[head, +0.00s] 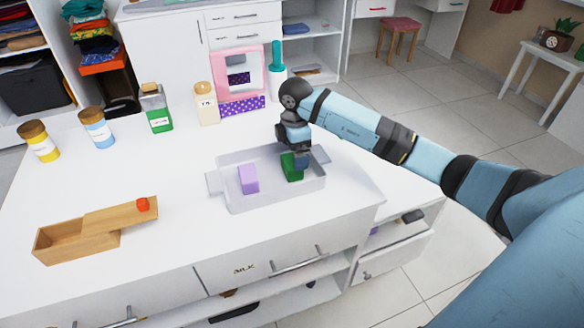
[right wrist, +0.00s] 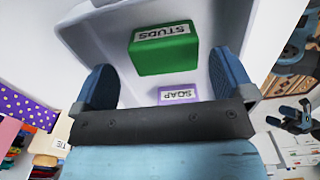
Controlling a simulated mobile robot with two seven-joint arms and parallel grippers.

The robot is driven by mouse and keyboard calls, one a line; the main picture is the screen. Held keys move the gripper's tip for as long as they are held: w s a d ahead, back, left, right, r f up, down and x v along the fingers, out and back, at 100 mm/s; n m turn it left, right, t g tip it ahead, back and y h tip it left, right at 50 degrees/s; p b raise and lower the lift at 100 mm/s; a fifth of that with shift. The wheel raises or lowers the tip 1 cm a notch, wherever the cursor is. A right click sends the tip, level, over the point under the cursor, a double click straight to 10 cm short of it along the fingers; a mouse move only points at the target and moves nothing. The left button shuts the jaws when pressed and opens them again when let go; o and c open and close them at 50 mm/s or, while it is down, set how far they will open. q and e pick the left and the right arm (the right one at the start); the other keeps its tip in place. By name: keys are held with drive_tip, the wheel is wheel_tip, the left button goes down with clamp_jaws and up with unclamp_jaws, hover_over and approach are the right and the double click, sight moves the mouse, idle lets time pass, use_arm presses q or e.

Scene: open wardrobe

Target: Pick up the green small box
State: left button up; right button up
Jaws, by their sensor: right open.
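The green small box (head: 290,168) stands upright in the right part of a white tray (head: 262,201) on the white counter. In the right wrist view the green box (right wrist: 165,57), labelled STUDS, lies ahead and between the fingers. My right gripper (head: 303,160) is over the tray, close to the box. In the wrist view its two blue fingers (right wrist: 163,70) are apart, with gaps on both sides of the box. A purple box (head: 248,179) stands left of the green one; its label (right wrist: 177,94) reads SOAP.
A wooden box with a sliding lid (head: 95,236) and a small red piece (head: 143,204) sits front left. Jars (head: 96,128), a green bottle (head: 157,110) and a pink framed item (head: 238,80) stand along the back. The counter between is clear.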

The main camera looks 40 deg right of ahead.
sight(292, 167)
drive_tip(key=f, duration=0.4)
drive_tip(key=shift+s+a+f+b, duration=0.1)
drive_tip(key=shift+a+f+b, duration=0.2)
drive_tip(key=shift+b, duration=0.05)
drive_tip(key=shift+r, duration=0.1)
drive_tip(key=c, duration=0.8)
